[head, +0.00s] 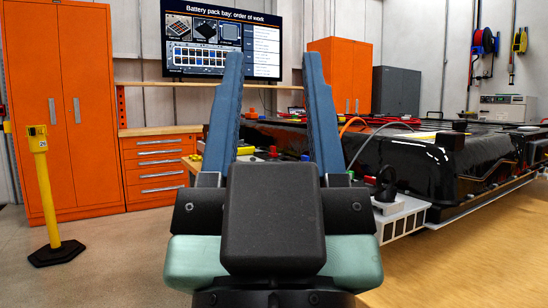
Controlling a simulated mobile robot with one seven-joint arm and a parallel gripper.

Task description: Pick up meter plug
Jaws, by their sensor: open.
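My gripper (272,60) fills the middle of the head view, its two long blue fingers upright, wide apart and with nothing held between them. To its right, a black plug-like piece (386,184) stands on a white slotted block (402,216) beside the battery pack. A small red-tipped piece (370,180) is next to it. I cannot tell for certain which of these is the meter plug. A grey cable (372,136) arches down near them. My gripper and wrist hide part of the area behind.
A large black battery pack (425,160) takes up the right side. A bench with small coloured items (272,153) shows between my fingers. Orange cabinets (65,110) and drawers (160,168) stand at left, with a yellow post (45,190). Floor is clear at lower left.

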